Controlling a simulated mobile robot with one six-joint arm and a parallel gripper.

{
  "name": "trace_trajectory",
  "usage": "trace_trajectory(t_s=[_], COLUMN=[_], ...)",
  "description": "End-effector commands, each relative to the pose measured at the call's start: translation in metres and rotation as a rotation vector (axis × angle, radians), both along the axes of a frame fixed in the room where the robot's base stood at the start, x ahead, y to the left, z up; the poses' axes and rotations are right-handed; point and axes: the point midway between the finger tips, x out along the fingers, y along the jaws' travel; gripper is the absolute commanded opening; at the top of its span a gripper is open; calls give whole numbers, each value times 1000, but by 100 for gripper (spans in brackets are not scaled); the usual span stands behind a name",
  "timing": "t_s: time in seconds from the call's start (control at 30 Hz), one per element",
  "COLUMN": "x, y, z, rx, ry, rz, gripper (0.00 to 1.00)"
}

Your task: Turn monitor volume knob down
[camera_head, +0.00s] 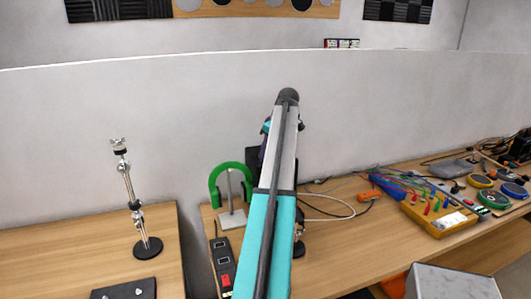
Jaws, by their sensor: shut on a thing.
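My teal and white arm rises through the middle of the view and covers much of the desk behind it. My gripper is not visible; the arm hides that area or the gripper is out of frame. A dark upright thing (253,160) shows in part at the left of the arm, and I cannot tell if it is the monitor. The volume knob cannot be made out.
Green headphones (231,168) hang on a stand left of my arm. A power strip (222,262) lies in front. A metal stand (134,205) is on the left table. A pale wall stands behind.

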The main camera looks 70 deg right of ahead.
Motion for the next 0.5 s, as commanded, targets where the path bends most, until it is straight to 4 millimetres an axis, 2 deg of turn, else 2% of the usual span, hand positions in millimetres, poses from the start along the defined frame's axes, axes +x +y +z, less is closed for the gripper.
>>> trace_trajectory(t_s=[0.3,0.33,0.43,0.5], x=[-4,-4,-3,-2], y=[0,0,0,0], z=[-2,-2,-1,-1], rx=[4,4,3,2], ry=[8,8,7,5], rz=[-3,-3,-2,-2], gripper=[2,28,43,43])
